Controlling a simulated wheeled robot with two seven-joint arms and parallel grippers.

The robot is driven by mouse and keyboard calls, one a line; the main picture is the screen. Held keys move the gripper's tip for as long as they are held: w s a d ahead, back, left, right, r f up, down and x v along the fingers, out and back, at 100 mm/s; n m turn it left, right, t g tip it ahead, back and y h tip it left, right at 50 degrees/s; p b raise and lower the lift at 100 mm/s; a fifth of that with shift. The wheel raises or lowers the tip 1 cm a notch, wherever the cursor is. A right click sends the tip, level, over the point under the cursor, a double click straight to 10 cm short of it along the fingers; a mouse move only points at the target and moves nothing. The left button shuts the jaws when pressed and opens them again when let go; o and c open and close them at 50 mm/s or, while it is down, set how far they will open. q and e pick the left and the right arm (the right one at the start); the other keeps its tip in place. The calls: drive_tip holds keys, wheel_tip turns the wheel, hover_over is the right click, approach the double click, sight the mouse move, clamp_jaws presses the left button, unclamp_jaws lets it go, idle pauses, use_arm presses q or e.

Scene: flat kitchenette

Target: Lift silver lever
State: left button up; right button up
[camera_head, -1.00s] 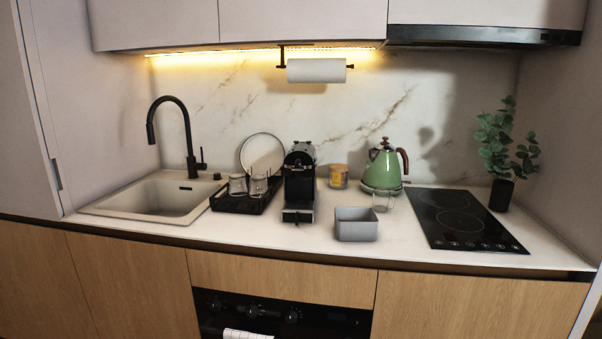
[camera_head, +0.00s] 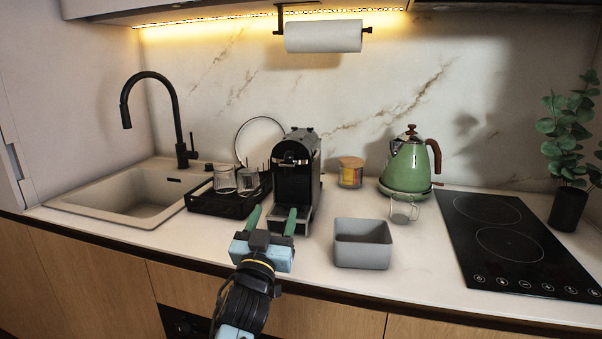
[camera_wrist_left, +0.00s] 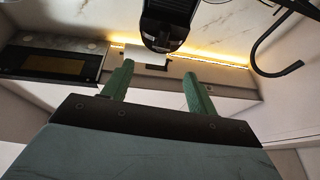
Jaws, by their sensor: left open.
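The black coffee machine (camera_head: 298,180) stands on the counter, with a silver lever (camera_head: 291,157) at its upper front. The lever looks lowered against the front, but it is small and its exact position is hard to tell. My left gripper (camera_head: 272,214) is open and empty, in front of the machine and below the lever, apart from it. In the left wrist view, the two green fingers (camera_wrist_left: 158,72) are spread, and the dark machine (camera_wrist_left: 168,25) shows at the top. My right gripper is not in view.
A black rack (camera_head: 225,203) with glasses and a plate stands left of the machine, beside the sink (camera_head: 135,195). A grey bin (camera_head: 363,245) is at right front. A glass cup (camera_head: 404,211), jar (camera_head: 350,173) and green kettle (camera_head: 409,165) stand farther right, before the cooktop (camera_head: 510,240).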

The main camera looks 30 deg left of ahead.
use_arm(q)
approach(286, 165)
drive_tip(key=shift+y, duration=0.3)
drive_tip(key=x, duration=0.6)
drive_tip(key=shift+w+b, duration=0.3)
drive_tip(key=shift+w, duration=0.05)
drive_tip(key=shift+w+a+r, duration=0.15)
drive_tip(key=shift+w+r, duration=0.05)
drive_tip(key=shift+w, duration=0.5)
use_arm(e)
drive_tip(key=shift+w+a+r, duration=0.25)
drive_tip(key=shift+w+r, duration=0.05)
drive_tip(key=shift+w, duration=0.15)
use_arm(q)
drive_tip(key=shift+r, duration=0.1)
clamp_jaws()
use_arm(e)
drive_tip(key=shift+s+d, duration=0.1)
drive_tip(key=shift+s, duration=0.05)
